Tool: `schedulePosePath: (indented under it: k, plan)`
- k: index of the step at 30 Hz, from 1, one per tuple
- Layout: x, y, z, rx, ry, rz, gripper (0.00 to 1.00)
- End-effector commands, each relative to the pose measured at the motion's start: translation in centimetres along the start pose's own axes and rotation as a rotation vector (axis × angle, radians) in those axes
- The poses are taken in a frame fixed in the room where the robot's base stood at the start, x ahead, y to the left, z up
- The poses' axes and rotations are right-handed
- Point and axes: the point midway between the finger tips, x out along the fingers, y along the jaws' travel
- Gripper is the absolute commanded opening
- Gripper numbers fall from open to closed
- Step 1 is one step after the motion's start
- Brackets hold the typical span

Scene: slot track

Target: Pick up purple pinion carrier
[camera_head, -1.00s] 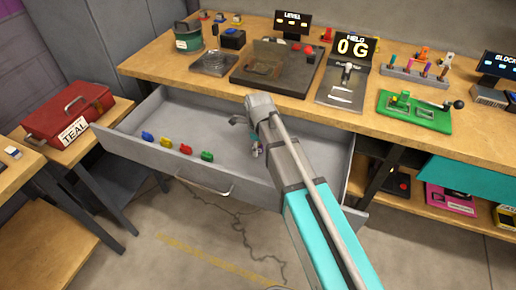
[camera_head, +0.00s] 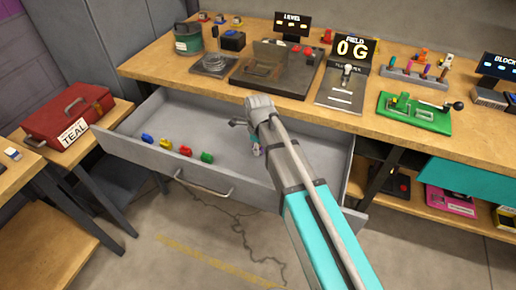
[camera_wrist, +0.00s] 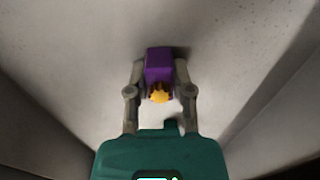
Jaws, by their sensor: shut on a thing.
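The purple pinion carrier (camera_wrist: 159,66) is a small purple block with a yellow-orange toothed gear on its near end, seen in the wrist view. My gripper (camera_wrist: 160,78) is shut on it, one finger on each side. In the head view my gripper (camera_head: 257,150) is inside the open drawer, toward its right part, and is mostly hidden by my arm. A little purple shows there at the gripper's tip. Whether the carrier touches the drawer floor, I cannot tell.
The open grey drawer (camera_head: 225,140) holds blue (camera_head: 147,138), yellow (camera_head: 166,144), red (camera_head: 186,150) and green (camera_head: 207,157) carriers in a row at its left. Its walls surround my gripper. The workbench (camera_head: 150,66) above carries several devices. A red toolbox (camera_head: 68,115) stands at the left.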

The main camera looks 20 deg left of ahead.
Motion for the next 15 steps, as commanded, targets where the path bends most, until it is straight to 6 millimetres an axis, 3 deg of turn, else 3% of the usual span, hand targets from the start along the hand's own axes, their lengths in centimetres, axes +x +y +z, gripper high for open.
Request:
schedulePosePath:
  k: [15]
  plan:
    - [-2.6,0.0,0.0,0.0,0.0,0.0,0.0]
